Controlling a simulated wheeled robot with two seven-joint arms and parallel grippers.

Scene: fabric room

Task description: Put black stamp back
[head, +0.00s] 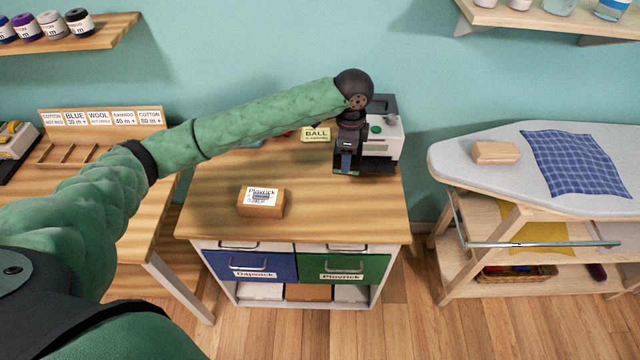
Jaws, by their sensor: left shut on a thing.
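My left gripper (347,156) points down over the back right of the wooden-topped cabinet (215,205), just left of a grey machine (385,145) with a green button. It is shut on a small dark thing, which looks like the black stamp, but the fingers mostly hide it. I cannot tell whether it touches the flat dark base beneath it. My right gripper is not in view.
A small "BALL" label card (315,134) lies behind my gripper. The cabinet has a blue drawer (250,266) and a green drawer (343,268). An ironing board (455,155) stands to the right. The middle front of the cabinet top is clear.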

